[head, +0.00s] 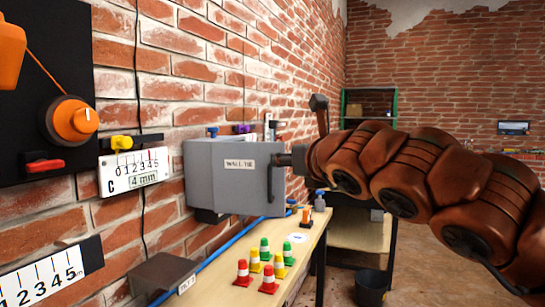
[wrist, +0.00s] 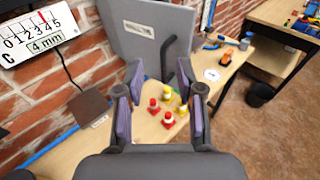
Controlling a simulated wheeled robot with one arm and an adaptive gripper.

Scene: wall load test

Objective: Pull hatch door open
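The hatch is a grey box (head: 228,178) on the brick wall, labelled "WALL TIE", left of my gripper in the head view. In the wrist view its grey panel (wrist: 140,32) fills the top middle. A dark bent handle (wrist: 167,57) shows at the panel's right edge, ahead of my fingers and partly beside the right fingertip. My gripper (wrist: 161,82) is open, its two purple-padded fingers wide apart with nothing held. In the head view my gripper (head: 288,160) is at the box's right side; contact with the handle cannot be told.
Below is a wooden bench (head: 225,293) with several small red, yellow and green cones (head: 267,284). A gauge plate (head: 135,170) reading 4 mm hangs left of the box. A blue tube (head: 222,252) runs along the bench. A dark bin (head: 371,288) stands on the floor.

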